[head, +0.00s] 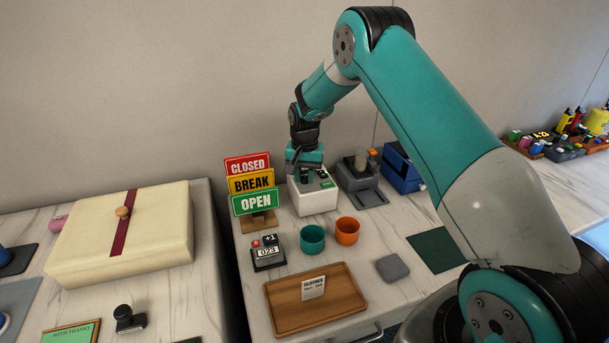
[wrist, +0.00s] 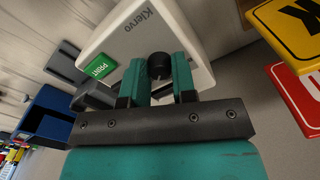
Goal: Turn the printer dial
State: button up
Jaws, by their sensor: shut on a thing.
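The white printer (head: 316,198) stands at the back of the counter, right of the sign stack. In the wrist view the printer (wrist: 128,38) shows the name Klervo and a green PRINT button (wrist: 99,66). Its dark round dial (wrist: 159,66) sits between the two teal fingers of my gripper (wrist: 160,72). My gripper (head: 305,178) is over the printer's top and shut on the dial. In the head view the dial is hard to make out beneath the gripper.
CLOSED, BREAK and OPEN signs (head: 253,186) stand close left of the printer. A grey device (head: 360,177) and blue box (head: 402,170) stand right. Teal (head: 312,240) and orange cups (head: 347,231), a counter device (head: 267,252) and a wooden tray (head: 290,318) lie in front.

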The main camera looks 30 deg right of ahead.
aim_at(305, 176)
dwell(0.4)
jog(key=o, duration=0.9)
jog(key=shift+r, duration=0.1)
notch_tip(305, 176, up, 17)
jog(key=shift+r+b, duration=0.15)
jog(key=shift+b, duration=0.65)
